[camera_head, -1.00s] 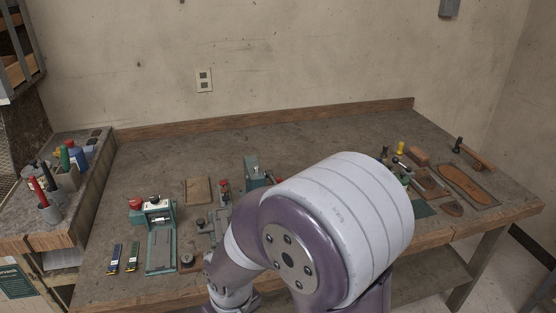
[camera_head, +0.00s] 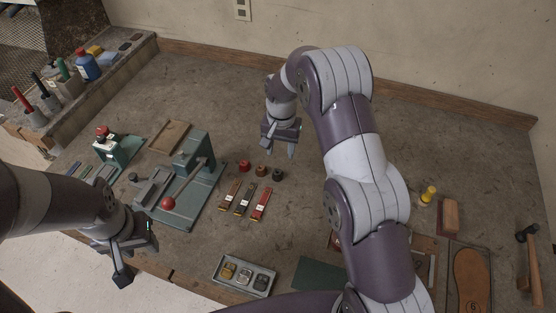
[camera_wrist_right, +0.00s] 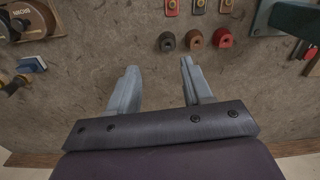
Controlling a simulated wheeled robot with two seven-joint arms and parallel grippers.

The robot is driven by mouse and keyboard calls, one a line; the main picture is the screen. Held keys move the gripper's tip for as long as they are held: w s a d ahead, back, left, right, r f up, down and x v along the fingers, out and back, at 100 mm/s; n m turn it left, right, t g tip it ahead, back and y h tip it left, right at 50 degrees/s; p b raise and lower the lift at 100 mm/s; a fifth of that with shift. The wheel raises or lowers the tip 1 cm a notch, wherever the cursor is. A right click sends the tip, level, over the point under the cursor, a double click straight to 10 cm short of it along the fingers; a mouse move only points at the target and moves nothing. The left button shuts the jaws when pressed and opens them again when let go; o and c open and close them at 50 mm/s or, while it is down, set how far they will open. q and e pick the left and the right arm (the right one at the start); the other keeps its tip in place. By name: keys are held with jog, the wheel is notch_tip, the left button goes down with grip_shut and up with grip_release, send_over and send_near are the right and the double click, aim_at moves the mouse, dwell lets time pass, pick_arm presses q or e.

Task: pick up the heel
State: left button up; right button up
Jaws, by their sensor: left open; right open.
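My left gripper (camera_head: 137,262) is open and empty by the bench's front left edge. My right arm hides part of the bench.
A metal tray (camera_head: 245,275) lies at the front. A hammer (camera_head: 530,265) lies far right. The back middle is clear.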

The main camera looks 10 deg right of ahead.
jog(key=w+f+m+p, duration=0.1)
jog(key=w+f, duration=0.1)
jog(key=p, duration=0.2)
send_over(277, 173)
jog(key=f, duration=0.5)
jog(key=shift+a, duration=0.25)
jog(key=f+p, duration=0.1)
jog(key=d+f+p, duration=0.1)
jog(key=f, duration=0.1)
jog(key=shift+f, duration=0.1)
notch_tip(277, 173, down, 3)
jog(key=shift+s+a+r+p, duration=0.1)
jog(key=shift+a+r+p, duration=0.05)
jog(key=shift+p, duration=0.25)
jog(key=shift+a+f, duration=0.1)
jog(key=shift+f, duration=0.15)
pick_arm(q)
notch_tip(277, 173, up, 7)
jog(key=shift+s+a, duration=0.2)
pick_arm(e)
jog(key=shift+f, duration=0.1)
jog(key=c, duration=0.8)
pick_arm(q)
jog(key=shift+f, duration=0.1)
